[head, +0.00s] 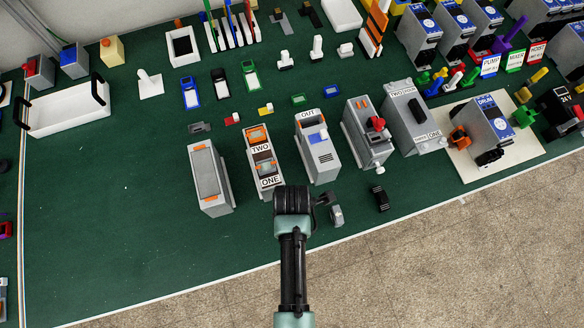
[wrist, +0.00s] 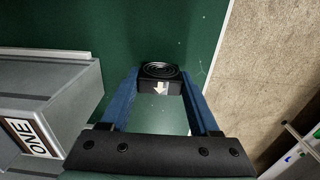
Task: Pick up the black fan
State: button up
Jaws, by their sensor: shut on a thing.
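The black fan (wrist: 160,71) is a small dark block with a ringed round grille on top and a pale arrow mark on its near face. It shows in the wrist view between the two blue fingers of my gripper (wrist: 160,85), which is shut on it at the fingertips. I cannot tell whether the fan touches the green mat or is clear of it. In the head view my gripper (head: 292,200) is near the front edge of the mat, in front of the unit marked ONE and TWO (head: 264,163). There my arm hides the fan.
Grey units stand in a row behind my gripper, including one marked OUT (head: 318,150). A grey unit marked ONE (wrist: 45,110) is close on the left in the wrist view. A small grey part (head: 336,215) and a black ribbed part (head: 380,198) lie to the right. The mat's front left is clear.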

jog(key=shift+c, duration=1)
